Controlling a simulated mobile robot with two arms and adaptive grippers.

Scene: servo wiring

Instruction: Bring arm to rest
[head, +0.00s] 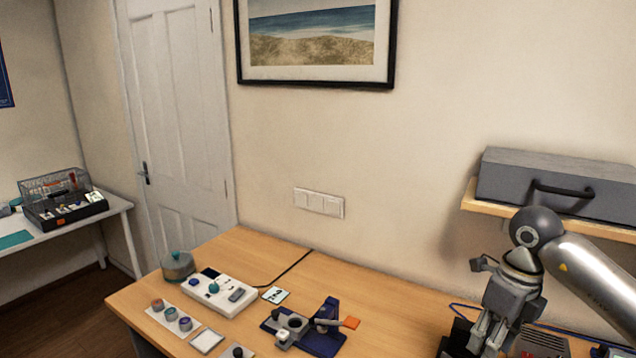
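My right arm comes in from the right edge in the head view, bent at a dark round joint. Its gripper (486,343) points down over the right part of the wooden desk (400,296). The fingers look close together, but I cannot tell whether they are open or shut. I see nothing clearly held between them. A black object (457,338) lies just left of the fingers, partly hidden. My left gripper is not in view.
A dark blue fixture (322,340) with an orange tab stands mid-desk. Left of it are a white device (222,292), a lidded pot (177,265) and small spools (171,314). A grey case (555,180) sits on a wall shelf (480,203) above my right gripper, close to the arm.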

